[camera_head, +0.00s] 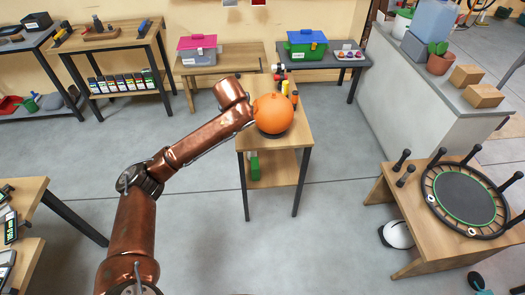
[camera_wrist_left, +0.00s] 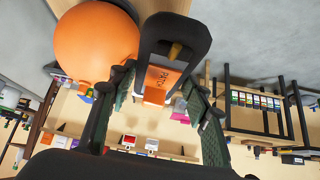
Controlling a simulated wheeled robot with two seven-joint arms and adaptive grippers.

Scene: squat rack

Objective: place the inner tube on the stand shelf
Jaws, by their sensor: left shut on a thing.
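The stand (camera_head: 251,135) is a narrow wooden-topped table with a lower shelf (camera_head: 280,165), in the middle of the head view. In the left wrist view, my left gripper (camera_wrist_left: 158,80) is shut on a dark looped thing with a yellowish stem and an orange label reading "PATCH", which I take for the inner tube (camera_wrist_left: 204,32). It is held close beside an orange ball (camera_wrist_left: 92,42). In the head view the ball (camera_head: 272,113) rests on the stand top. My left gripper and the tube are hidden there. My right gripper is not in view.
Small tools (camera_head: 285,85) stand behind the ball. A green box (camera_head: 254,167) is on the lower shelf at its left. A trampoline (camera_head: 465,199) lies on a low table at right. Open floor (camera_head: 335,215) surrounds the stand's front and right.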

